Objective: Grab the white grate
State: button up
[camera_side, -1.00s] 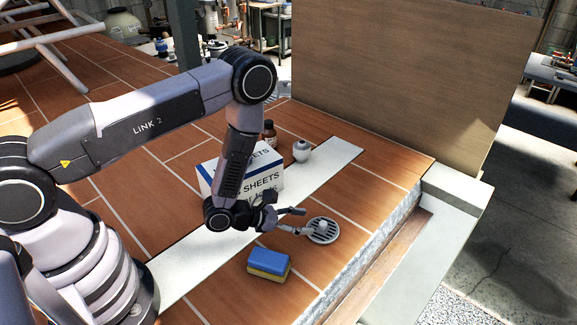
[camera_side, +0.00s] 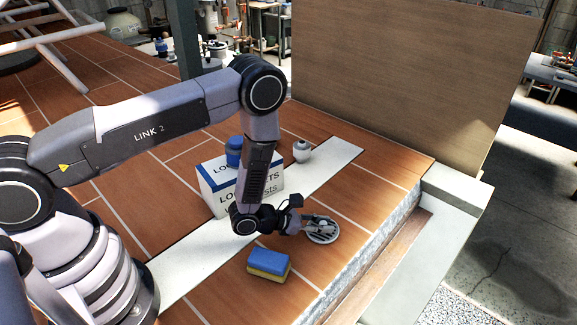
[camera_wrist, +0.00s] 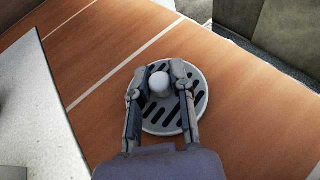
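The white grate (camera_side: 331,239) is a round, pale disc with dark slots and a white knob in its middle. It lies on the brown tiled floor near the pit's edge. In the wrist view the grate (camera_wrist: 200,104) lies beneath my fingers. My gripper (camera_wrist: 160,72) has one finger on each side of the knob (camera_wrist: 160,86), and the fingers look closed onto it. My gripper (camera_side: 320,224) partly covers the grate in the side view. No lift off the floor is visible.
A blue and yellow sponge (camera_side: 268,264) lies near the gripper. A white box (camera_side: 212,187) with a blue-lidded container (camera_side: 234,150) stands behind my arm, and a small white and grey bottle (camera_side: 302,151) is farther back. A tall brown panel (camera_side: 400,80) stands behind.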

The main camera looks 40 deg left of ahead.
grip_shut()
jog(key=shift+r, duration=0.1)
